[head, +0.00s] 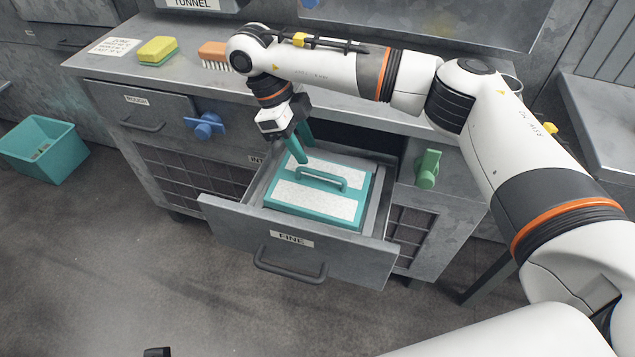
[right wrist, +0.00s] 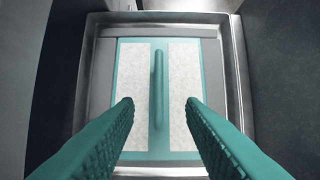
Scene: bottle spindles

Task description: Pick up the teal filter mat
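The teal filter mat (head: 313,205) lies flat in the open drawer labelled FINE (head: 300,240). It has a teal frame, pale panels and a raised teal bar handle (head: 322,178) across its middle. My right gripper (head: 302,147) is above the mat, near the back left end of the handle. In the right wrist view its two teal fingers (right wrist: 160,105) are spread wide with nothing between them, and the mat's handle (right wrist: 157,88) runs lengthwise in the gap, below the fingertips. My left gripper cannot be made out.
A shut drawer labelled ROUGH (head: 140,110) is at the left, near a blue knob (head: 204,125). A green knob (head: 428,168) is right of the open drawer. A yellow-green sponge (head: 157,50) and brush (head: 213,54) lie on the counter. A teal bin (head: 45,150) stands on the floor.

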